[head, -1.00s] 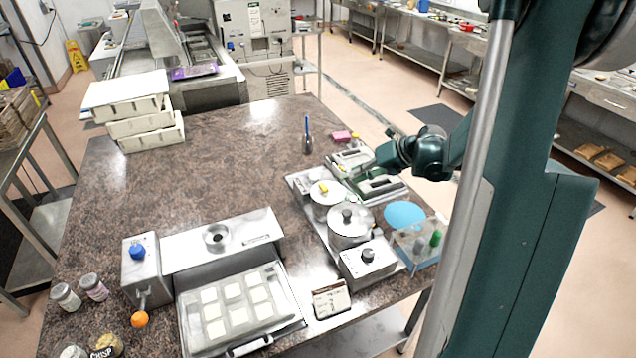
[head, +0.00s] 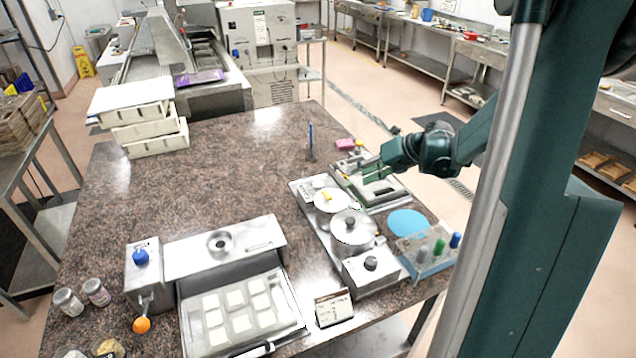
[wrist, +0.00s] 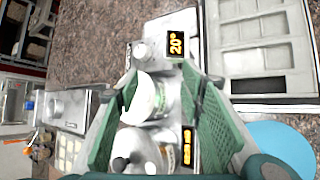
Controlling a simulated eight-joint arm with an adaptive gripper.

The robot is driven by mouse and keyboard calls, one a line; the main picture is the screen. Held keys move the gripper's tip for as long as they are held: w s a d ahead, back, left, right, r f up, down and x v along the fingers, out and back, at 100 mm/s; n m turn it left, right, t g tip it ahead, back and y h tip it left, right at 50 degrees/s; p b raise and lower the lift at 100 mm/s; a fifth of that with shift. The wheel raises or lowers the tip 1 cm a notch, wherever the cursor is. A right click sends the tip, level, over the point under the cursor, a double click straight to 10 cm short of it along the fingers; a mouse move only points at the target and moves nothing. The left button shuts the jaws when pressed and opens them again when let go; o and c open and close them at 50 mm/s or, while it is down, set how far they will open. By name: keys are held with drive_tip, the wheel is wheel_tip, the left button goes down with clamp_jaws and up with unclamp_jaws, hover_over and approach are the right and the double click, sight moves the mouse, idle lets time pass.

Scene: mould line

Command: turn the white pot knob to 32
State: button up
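The white knob (wrist: 143,52) sits on a light metal control box (wrist: 165,27) beside a dark display (wrist: 176,44) reading 20° in the wrist view. In the head view this knob (head: 318,183) is small, behind the rear pot. The rear pot (head: 329,207) has a white lid with a yellow mark, and also shows in the wrist view (wrist: 148,98). In the head view my gripper (head: 362,170) hangs over the tray side of the pots, apart from the knob.
A second pot (head: 352,236) with a dark lid knob stands in front, then a box with a dark knob (head: 371,264). The counter's left middle (head: 230,165) is clear.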

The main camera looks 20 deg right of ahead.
wheel_tip(320, 180, up, 5)
drive_tip(key=w+a+m+g+h+p, duration=0.35)
drive_tip(key=w+a+m, duration=0.2)
drive_tip(key=m, duration=0.95)
drive_tip(key=w+a+m+g+h+p, duration=0.2)
drive_tip(key=w+a+m+g+p, duration=0.3)
drive_tip(key=m, duration=1)
drive_tip(key=shift+t, duration=0.55)
drive_tip(key=shift+w+a+f+b, duration=0.15)
drive_tip(key=shift+f+b, duration=0.1)
drive_tip(key=shift+f, duration=0.6)
drive_tip(key=shift+s+a+f+b, duration=0.1)
drive_tip(key=shift+f+b, duration=0.15)
drive_tip(key=shift+f, duration=0.65)
drive_tip(key=shift+w+a+f+b, duration=0.15)
drive_tip(key=shift+f+b, duration=0.1)
drive_tip(key=shift+f, duration=0.6)
